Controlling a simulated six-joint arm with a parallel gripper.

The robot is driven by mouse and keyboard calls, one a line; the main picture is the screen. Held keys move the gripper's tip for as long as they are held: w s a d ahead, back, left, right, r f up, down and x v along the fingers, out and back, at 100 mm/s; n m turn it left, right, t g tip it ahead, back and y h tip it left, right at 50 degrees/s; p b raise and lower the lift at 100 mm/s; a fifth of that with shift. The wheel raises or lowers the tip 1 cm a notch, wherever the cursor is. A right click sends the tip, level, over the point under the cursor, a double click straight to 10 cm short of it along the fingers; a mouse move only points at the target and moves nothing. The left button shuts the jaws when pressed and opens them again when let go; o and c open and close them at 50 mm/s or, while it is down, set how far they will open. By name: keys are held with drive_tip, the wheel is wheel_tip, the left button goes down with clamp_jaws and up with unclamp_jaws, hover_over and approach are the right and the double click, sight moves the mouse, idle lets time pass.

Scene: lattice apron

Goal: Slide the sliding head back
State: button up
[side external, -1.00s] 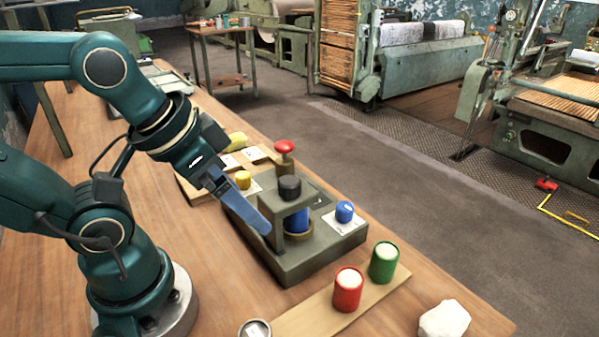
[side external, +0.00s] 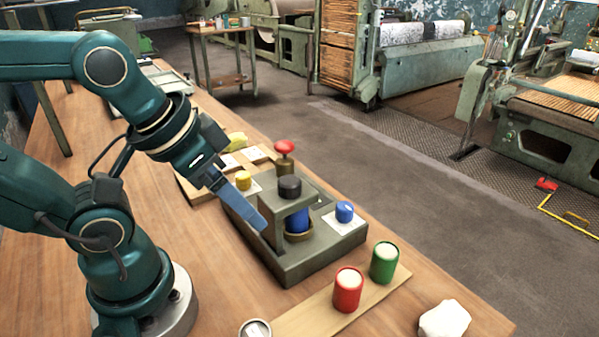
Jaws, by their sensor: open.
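The sliding head (side external: 290,190) is a grey-green bracket with a black knob on top. It stands on the grey-green base of the fixture (side external: 300,266). A blue cylinder (side external: 297,220) shows under the head, in a brass-coloured ring. My gripper (side external: 262,226) is open, its blue finger slanting down at the left side of the head. The fingertip is close to the head's left upright; whether it touches cannot be told. Only one finger shows clearly.
A red-knobbed post (side external: 285,155) stands behind the head. A yellow knob (side external: 243,180) and a blue knob (side external: 344,211) sit on white plates at either side. Red (side external: 347,290) and green (side external: 384,262) cups stand on a board in front, beside a white lump (side external: 444,320).

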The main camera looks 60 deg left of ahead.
drive_tip(key=w+r+n+g, duration=0.3)
drive_tip(key=r+n, duration=0.2)
drive_tip(key=n, duration=0.1)
drive_tip(key=n+g, duration=0.2)
drive_tip(key=n, duration=0.1)
hover_over(288, 180)
drive_tip(key=shift+d+f, duration=0.15)
drive_tip(key=shift+w+f+g, duration=0.1)
drive_tip(key=shift+f+g, duration=0.2)
drive_tip(key=shift+f, duration=2.7)
drive_tip(key=shift+c, duration=0.4)
clamp_jaws()
